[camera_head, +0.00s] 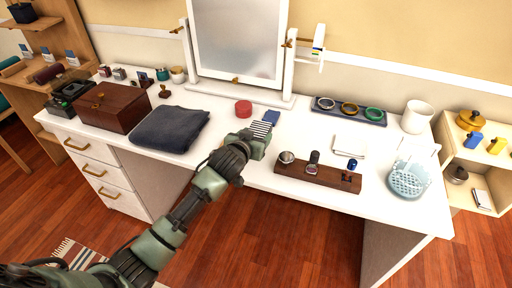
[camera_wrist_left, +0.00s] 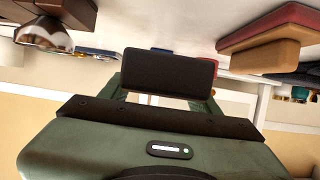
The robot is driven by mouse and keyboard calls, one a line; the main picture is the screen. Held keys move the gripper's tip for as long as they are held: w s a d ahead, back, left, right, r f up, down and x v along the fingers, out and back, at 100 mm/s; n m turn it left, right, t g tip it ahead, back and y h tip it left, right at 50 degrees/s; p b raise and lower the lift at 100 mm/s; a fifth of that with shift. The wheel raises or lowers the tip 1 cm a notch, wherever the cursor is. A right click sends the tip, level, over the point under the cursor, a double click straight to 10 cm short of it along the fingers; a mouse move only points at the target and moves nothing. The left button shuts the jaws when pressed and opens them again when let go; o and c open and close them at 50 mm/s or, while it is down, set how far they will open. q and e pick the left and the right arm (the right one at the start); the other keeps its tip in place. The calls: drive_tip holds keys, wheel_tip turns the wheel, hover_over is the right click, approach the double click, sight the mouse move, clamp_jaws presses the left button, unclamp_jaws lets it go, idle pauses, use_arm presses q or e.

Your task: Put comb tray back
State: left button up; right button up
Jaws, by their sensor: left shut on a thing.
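My left gripper (camera_head: 258,139) reaches over the front middle of the white dressing table (camera_head: 226,113). It is shut on a small item with dark and white stripes (camera_head: 261,129), which shows just beyond the fingers. I cannot tell for sure that this is the comb tray. In the left wrist view a dark block (camera_wrist_left: 168,72) sits between the green fingers; the stripes do not show there. A small blue square (camera_head: 271,117) lies just behind the held item. My right gripper is not in view.
A brown watch stand (camera_head: 318,178) is right of the gripper, a folded dark cloth (camera_head: 170,128) left. A red round box (camera_head: 243,108) and the mirror (camera_head: 238,40) are behind. A bangle tray (camera_head: 349,111), white cup (camera_head: 417,116) and light-blue basket (camera_head: 409,180) stand right.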

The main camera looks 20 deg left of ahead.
use_arm(q)
wheel_tip(320, 180, down, 4)
drive_tip(key=shift+f, duration=0.25)
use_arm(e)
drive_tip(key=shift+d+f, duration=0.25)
use_arm(q)
drive_tip(key=shift+f+b, duration=0.15)
drive_tip(key=shift+b, duration=0.15)
drive_tip(key=o, duration=1.3)
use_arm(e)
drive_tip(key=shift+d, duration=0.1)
